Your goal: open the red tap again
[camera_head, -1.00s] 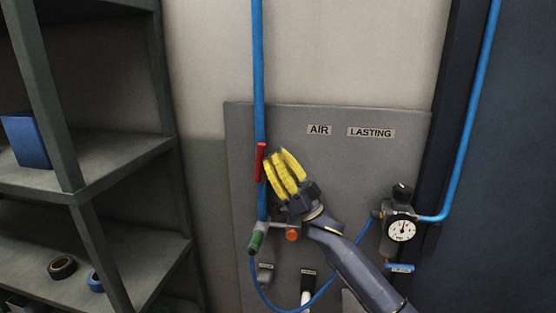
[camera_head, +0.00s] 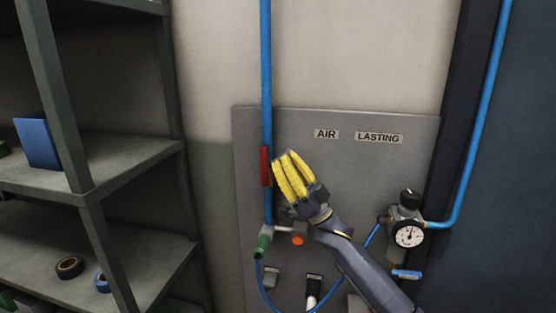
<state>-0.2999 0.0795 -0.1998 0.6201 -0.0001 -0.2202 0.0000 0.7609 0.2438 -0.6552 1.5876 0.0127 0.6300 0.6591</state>
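The red tap handle (camera_head: 265,166) stands upright along the blue vertical pipe (camera_head: 266,60) at the left edge of the grey panel. My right gripper (camera_head: 284,155), with yellow fingers, is just right of the handle, its fingertips pointing up and slightly left. The fingers lie close together in this view, and I cannot tell how far they are shut. A narrow gap seems to show between the fingers and the handle. The gripper hides part of the panel behind it. My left gripper is not in view.
The grey panel (camera_head: 390,170) carries AIR and LASTING labels. Below the tap are a green fitting (camera_head: 263,244), an orange button (camera_head: 298,240) and a blue hose. A regulator with a gauge (camera_head: 408,234) is at right. Dark shelving (camera_head: 120,170) stands at left.

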